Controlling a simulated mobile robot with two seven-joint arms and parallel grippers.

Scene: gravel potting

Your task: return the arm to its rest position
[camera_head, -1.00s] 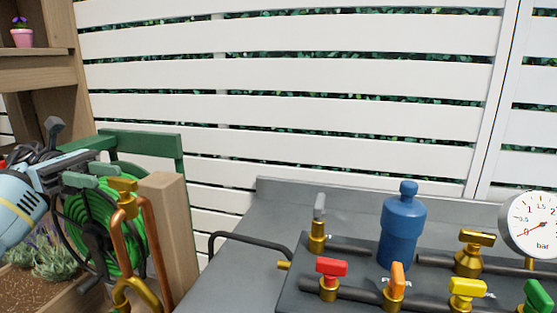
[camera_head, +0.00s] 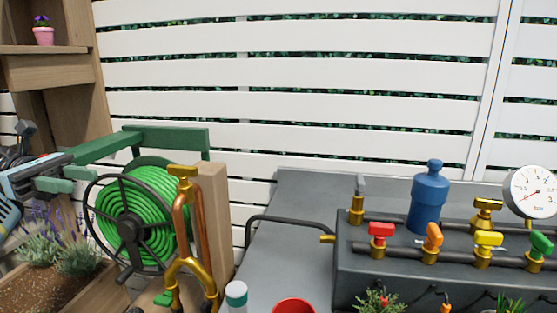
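My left arm comes in at the left edge, and only its front end is in view. My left gripper (camera_head: 68,179) has two grey-green fingers that stand a little apart with nothing seen between them. It is in front of the wooden shelf post, left of the green hose reel (camera_head: 140,222) and above the planter with lavender. It looks clear of both, though its exact distance is hard to judge. My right gripper and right arm are not in view.
A copper pipe with a brass tap (camera_head: 183,180) stands right of the reel. A grey bench holds a valve manifold (camera_head: 430,265), a blue bottle (camera_head: 428,200) and a gauge (camera_head: 530,192). A red pot (camera_head: 293,306) and white-and-green bottle (camera_head: 236,295) show at the bottom.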

